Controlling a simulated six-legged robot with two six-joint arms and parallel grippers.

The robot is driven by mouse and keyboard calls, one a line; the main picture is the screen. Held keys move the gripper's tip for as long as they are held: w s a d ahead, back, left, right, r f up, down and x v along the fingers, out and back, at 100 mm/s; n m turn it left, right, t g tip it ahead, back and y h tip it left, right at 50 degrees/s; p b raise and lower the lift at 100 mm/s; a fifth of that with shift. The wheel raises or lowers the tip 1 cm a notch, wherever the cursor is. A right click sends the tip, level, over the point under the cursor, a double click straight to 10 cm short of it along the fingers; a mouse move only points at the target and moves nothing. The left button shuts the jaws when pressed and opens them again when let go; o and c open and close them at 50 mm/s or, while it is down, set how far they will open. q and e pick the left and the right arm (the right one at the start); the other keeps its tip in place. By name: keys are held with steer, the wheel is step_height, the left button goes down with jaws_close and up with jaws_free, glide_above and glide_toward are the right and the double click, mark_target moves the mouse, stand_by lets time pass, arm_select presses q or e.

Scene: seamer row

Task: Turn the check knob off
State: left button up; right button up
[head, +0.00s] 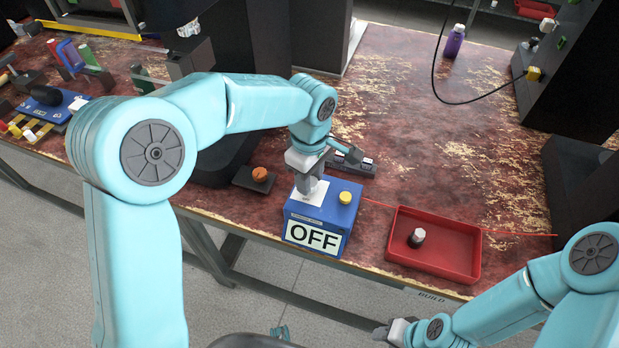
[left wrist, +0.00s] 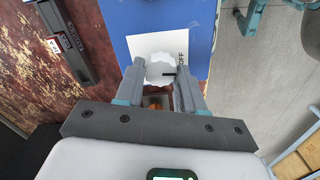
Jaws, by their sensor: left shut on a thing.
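A blue box (head: 345,220) with a large OFF sign (head: 313,236) on its front stands at the table's front edge. On its top are a white plate (head: 314,194) and a yellow button (head: 345,197). In the left wrist view, a white scalloped knob (left wrist: 157,66) sits on the white plate, its dark pointer line towards small lettering that seems to read OFF. My left gripper (head: 309,184) reaches down over the plate, its fingers shut on the knob's sides. In the head view the gripper hides the knob. My right gripper (head: 392,331) is low in front of the table, apart from the box.
A red tray (head: 460,278) holding a small white-topped part (head: 417,237) stands right of the box. A dark block with an orange button (head: 259,174) is to the left. A dark labelled device (head: 352,163) lies behind the box. The table's middle right is mostly clear.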

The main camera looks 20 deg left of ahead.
mark_target(311, 182)
arm_select(q)
steer(key=shift+d+r+n, duration=0.1)
steer(key=shift+n, duration=0.4)
steer(key=o, duration=1)
steer(key=shift+s+d, duration=0.1)
step_height(311, 182, up, 16)
steer(key=shift+r+p, duration=0.2)
steer(key=shift+p, duration=0.9)
